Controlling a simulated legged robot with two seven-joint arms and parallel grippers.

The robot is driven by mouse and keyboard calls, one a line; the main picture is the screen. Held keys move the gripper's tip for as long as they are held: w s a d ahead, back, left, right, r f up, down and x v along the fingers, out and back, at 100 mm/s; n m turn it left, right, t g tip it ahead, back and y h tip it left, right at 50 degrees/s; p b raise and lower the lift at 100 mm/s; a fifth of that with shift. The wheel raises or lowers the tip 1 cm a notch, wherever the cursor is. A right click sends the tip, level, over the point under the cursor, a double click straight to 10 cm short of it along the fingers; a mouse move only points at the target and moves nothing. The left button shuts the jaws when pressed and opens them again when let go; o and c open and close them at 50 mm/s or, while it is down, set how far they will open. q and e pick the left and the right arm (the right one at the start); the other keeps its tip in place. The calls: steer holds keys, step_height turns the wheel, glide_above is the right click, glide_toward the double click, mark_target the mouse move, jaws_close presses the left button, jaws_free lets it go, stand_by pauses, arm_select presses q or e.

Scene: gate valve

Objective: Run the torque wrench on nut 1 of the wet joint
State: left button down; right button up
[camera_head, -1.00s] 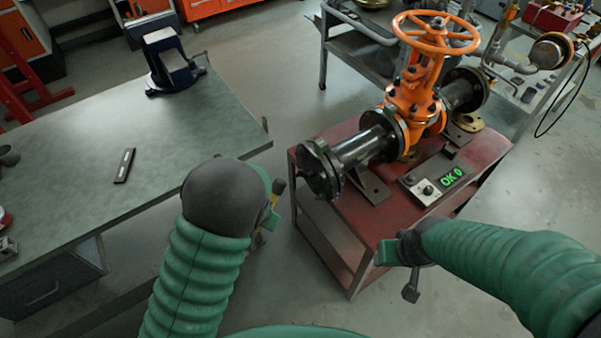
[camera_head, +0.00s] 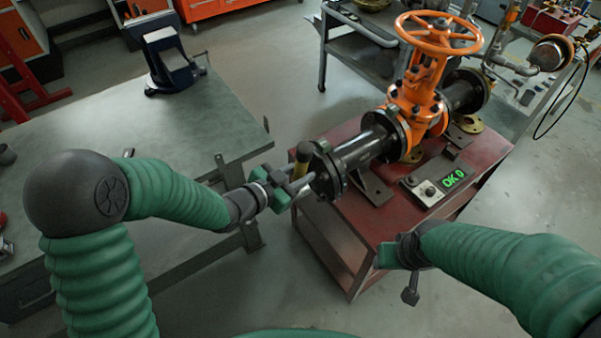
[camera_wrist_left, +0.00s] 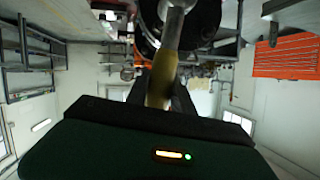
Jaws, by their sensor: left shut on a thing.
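The orange gate valve (camera_head: 418,100) sits in a dark pipe run on a red cabinet. The pipe's near end flange (camera_head: 327,170) faces left. My left gripper (camera_head: 290,187) is just left of this flange, shut on the torque wrench, whose yellow handle (camera_head: 302,155) sticks up. In the left wrist view the wrench's yellow grip (camera_wrist_left: 161,85) and metal shaft (camera_wrist_left: 175,30) run up to the dark flange face (camera_wrist_left: 150,20). I cannot tell whether the wrench touches a nut. Nut 1 cannot be picked out. My right gripper (camera_head: 397,252) is by the cabinet's front edge; its jaws are unclear.
A control box with a green "OK 0" display (camera_head: 453,178) sits on the red cabinet (camera_head: 375,222). A grey workbench (camera_head: 150,120) with a dark blue vise (camera_head: 170,62) stands left. A dark trolley (camera_head: 362,50) is behind the valve. Floor is open between bench and cabinet.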

arm_select(q)
steer(key=shift+w+a, duration=0.15)
steer(key=shift+a, duration=0.05)
steer(key=shift+r, duration=0.15)
steer(key=shift+w+d, duration=0.25)
steer(key=shift+d, duration=0.55)
steer(key=shift+w+d, duration=0.8)
steer(key=shift+d, duration=0.1)
steer(key=shift+r, duration=0.1)
steer(key=shift+d, duration=0.15)
